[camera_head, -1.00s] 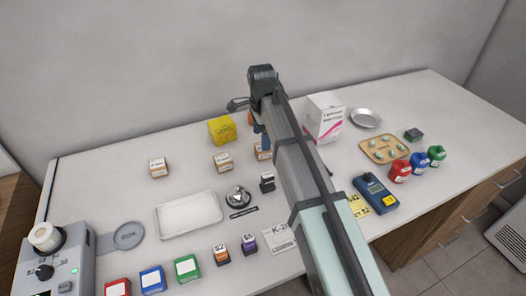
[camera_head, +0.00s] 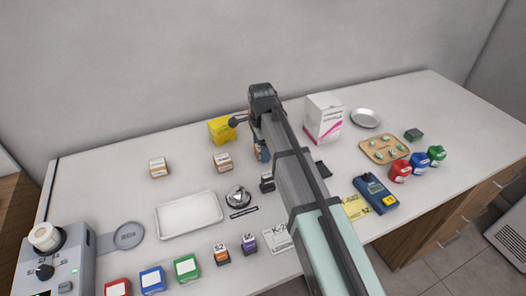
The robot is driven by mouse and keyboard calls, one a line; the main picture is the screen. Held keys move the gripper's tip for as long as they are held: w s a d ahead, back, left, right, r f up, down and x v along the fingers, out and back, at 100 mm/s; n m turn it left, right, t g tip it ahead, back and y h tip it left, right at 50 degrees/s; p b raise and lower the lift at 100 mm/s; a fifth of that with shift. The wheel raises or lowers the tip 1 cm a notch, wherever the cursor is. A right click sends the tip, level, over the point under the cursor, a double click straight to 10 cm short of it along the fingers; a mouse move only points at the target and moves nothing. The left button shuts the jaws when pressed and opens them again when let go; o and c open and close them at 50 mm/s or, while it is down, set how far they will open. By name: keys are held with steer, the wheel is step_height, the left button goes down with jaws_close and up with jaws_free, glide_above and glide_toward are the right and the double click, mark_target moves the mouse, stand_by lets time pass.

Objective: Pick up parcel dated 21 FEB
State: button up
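Small white-and-brown parcels stand on the counter: one at the left (camera_head: 158,167) and one nearer the middle (camera_head: 222,162). Their printed dates are too small to read. A third such parcel, seen earlier just right of the middle one, is now almost wholly hidden by my arm and gripper. My gripper (camera_head: 262,153) is low over that spot, mostly behind my own arm. Its fingers are too covered to show whether they are open or shut, or whether they touch the parcel.
A yellow box (camera_head: 221,130) stands just behind the gripper's area, and a white carton (camera_head: 323,119) is right of my arm. A white tray (camera_head: 189,213), a metal bell-like object (camera_head: 238,197) and a dark stamp (camera_head: 267,182) lie in front. The back left counter is clear.

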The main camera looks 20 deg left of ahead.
steer(key=c, duration=0.9)
